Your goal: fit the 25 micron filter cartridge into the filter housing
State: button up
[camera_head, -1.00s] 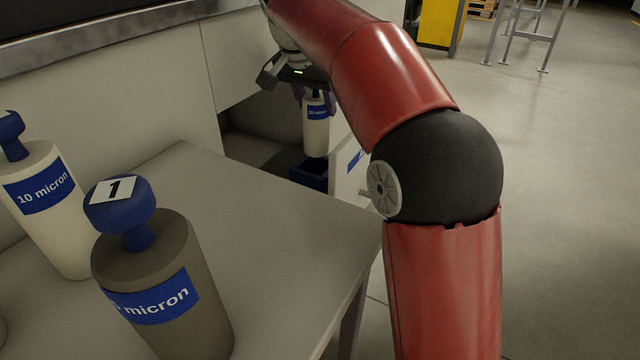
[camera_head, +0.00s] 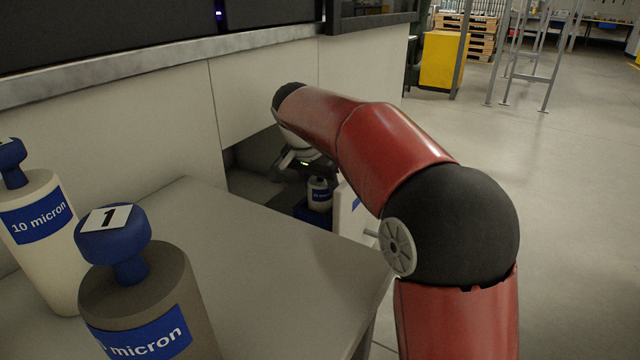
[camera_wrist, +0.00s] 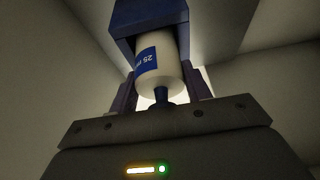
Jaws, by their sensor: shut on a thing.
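The white 25 micron cartridge (camera_head: 319,196) has a blue label and a blue knob and stands roughly upright below my gripper (camera_head: 317,173). Its lower end is hidden at the blue filter housing (camera_head: 300,209), in the dark recess beyond the table. In the wrist view the cartridge (camera_wrist: 168,75) shows its "25" label upside down, and its far end goes into the mouth of the blue housing (camera_wrist: 150,17). How deep it sits cannot be told exactly; much of the body still shows. My gripper (camera_wrist: 162,95) is shut on the cartridge's blue knob (camera_wrist: 162,97).
A 10 micron cartridge (camera_head: 38,225) and a grey-brown cartridge marked 1 (camera_head: 140,300) stand on the table (camera_head: 250,270) at the left. A white panel (camera_head: 347,212) stands right of the housing. Machine wall panels (camera_head: 262,100) rise above the recess. Open floor lies at the right.

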jog(key=shift+f, duration=0.1)
jog(key=o, duration=1.4)
jog(key=shift+c, duration=0.2)
jog(key=shift+r, duration=0.3)
jog(key=p+v, duration=0.1)
jog(key=v, duration=1)
jog(key=shift+s+r+p, duration=0.15)
jog(key=shift+r+p, duration=0.15)
jog(key=shift+r, duration=0.05)
